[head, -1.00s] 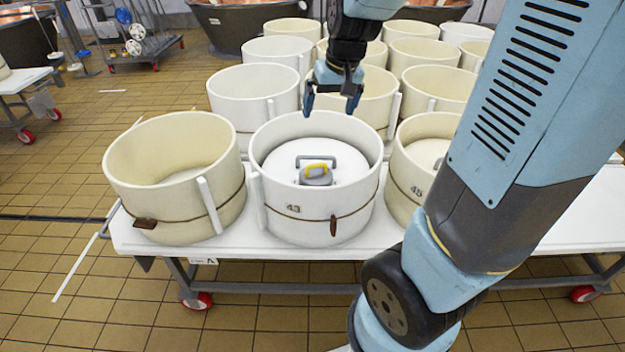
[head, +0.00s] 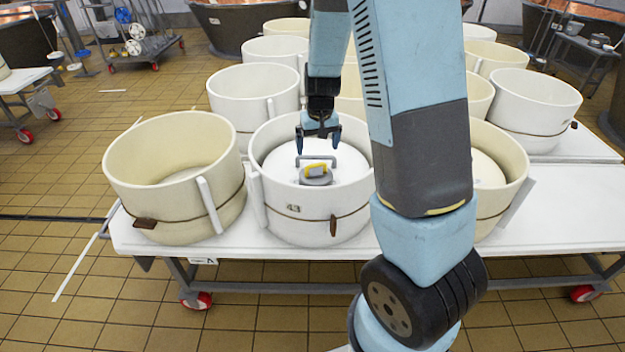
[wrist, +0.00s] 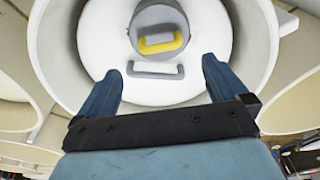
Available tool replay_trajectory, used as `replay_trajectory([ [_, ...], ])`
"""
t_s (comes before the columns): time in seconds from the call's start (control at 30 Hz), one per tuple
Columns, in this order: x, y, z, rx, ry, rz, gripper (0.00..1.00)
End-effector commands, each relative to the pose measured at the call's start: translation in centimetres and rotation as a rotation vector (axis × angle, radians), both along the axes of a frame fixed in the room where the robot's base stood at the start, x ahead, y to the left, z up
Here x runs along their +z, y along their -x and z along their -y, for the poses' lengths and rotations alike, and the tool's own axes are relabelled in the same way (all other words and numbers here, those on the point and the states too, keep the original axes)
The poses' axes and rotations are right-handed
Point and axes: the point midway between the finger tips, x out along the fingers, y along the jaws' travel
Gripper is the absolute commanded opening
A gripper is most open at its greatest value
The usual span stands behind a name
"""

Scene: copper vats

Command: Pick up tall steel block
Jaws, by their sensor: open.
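A grey steel block (head: 316,178) with a yellow handle stands on a white lid inside the front middle vat (head: 296,226), marked 43. In the wrist view, the block (wrist: 146,17) looks round and shows at the top, with its yellow handle (wrist: 160,44) facing me. A grey bar handle (wrist: 153,69) is fixed to the lid beside it. My gripper (head: 319,146) is open and empty, pointing down above the lid's handle and the block. In the wrist view, my gripper (wrist: 160,72) has its fingers spread either side of the lid handle, with the block beyond the tips.
The vat's rim (wrist: 48,50) surrounds the lid closely. An empty cream vat (head: 178,215) stands to the left, and another vat (head: 503,180) to the right, partly behind my arm. More vats stand behind on the white table (head: 560,215).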

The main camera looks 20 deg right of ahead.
Motion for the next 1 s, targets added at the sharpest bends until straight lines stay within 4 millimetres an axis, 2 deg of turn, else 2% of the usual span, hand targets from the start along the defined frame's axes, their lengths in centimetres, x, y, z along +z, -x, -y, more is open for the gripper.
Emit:
replay_trajectory([
  [0.2, -3.2, -0.4, 0.0, -0.002, 0.0, -0.002, 1.0],
  [0.53, -5.1, -0.7, 0.0, -0.001, 0.0, -0.002, 1.0],
  [0.8, -8.3, -1.2, 0.0, -0.001, -0.001, -0.003, 1.0],
  [1.0, -9.5, -1.4, 0.0, 0.001, 0.0, -0.001, 1.0],
])
